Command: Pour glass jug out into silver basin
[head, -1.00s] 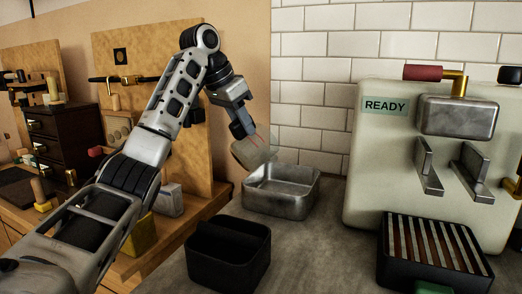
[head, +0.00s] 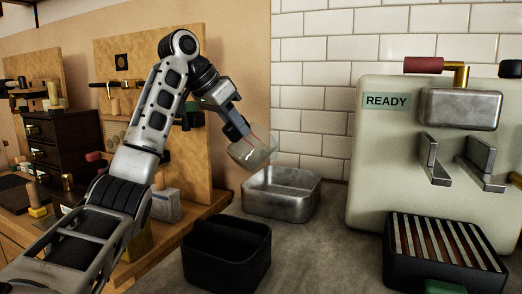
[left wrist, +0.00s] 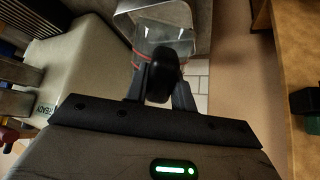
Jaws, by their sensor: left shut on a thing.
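The glass jug (head: 254,152) is clear with red marks on its side. My left gripper (head: 240,136) is shut on it and holds it tilted, above the back left rim of the silver basin (head: 281,204). In the left wrist view the jug (left wrist: 160,40) shows beyond the dark fingers of my left gripper (left wrist: 160,78). The basin is an open metal tray on the grey counter, against the tiled wall. I cannot make out any contents in the jug. My right gripper is not in view.
A black two-part bin (head: 227,252) stands in front of the basin. A cream machine (head: 370,150) marked READY stands at the right, with a slatted drip tray (head: 440,245) before it. Wooden tool boards (head: 125,60) and a dark drawer cabinet (head: 60,140) are at the left.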

